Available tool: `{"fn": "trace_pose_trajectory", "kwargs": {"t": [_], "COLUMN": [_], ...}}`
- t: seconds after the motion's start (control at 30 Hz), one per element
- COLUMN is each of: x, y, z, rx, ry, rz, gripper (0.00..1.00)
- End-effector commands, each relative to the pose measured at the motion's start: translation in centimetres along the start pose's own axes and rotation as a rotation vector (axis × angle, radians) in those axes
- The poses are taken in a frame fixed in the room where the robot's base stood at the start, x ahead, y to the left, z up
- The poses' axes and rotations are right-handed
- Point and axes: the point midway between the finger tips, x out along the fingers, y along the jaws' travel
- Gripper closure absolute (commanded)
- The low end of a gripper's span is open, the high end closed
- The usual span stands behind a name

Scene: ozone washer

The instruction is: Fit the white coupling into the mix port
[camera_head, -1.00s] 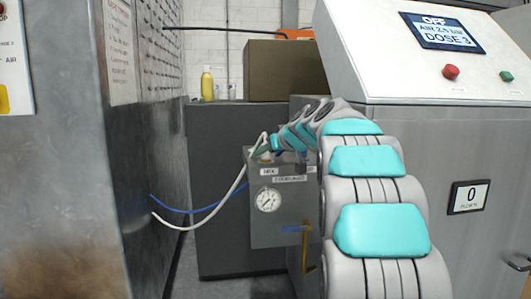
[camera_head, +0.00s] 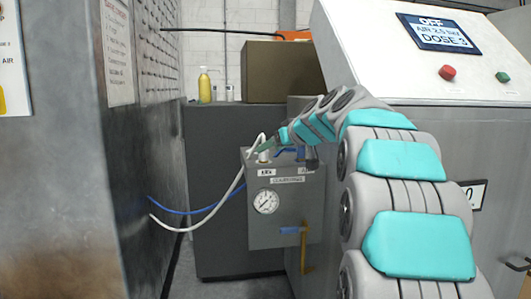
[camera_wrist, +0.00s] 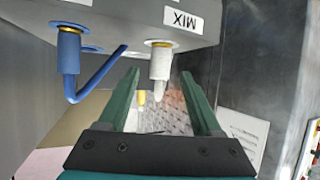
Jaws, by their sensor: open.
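The white coupling (camera_wrist: 160,62) sits at the brass-ringed mix port (camera_wrist: 158,43), beside the upside-down MIX label (camera_wrist: 178,20) in the wrist view. It looks straight and in line with the port; how deep it is seated I cannot tell. My gripper (camera_wrist: 160,74) is open. Its two green fingers lie on either side of the coupling, with gaps visible.
A blue coupling (camera_wrist: 68,50) with a blue hose (camera_wrist: 98,72) is fitted in the neighbouring port. The box carries a gauge (camera_head: 266,202) and a yellow lever (camera_head: 306,250). A metal cabinet (camera_head: 60,170) stands left and a console (camera_head: 425,75) right.

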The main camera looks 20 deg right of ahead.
Motion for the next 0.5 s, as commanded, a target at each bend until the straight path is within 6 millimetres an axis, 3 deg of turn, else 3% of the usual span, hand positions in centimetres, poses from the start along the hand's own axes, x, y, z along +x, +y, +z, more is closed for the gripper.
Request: {"fn": "trace_pose_trajectory", "kwargs": {"t": [0.23,0.5], "x": [-4.7,-6.6], "y": [0.0,0.0], "z": [-0.1,-0.1], "rx": [-0.001,-0.001], "ry": [0.005,0.002], "rz": [0.003,0.001], "gripper": [0.34,0.34]}}
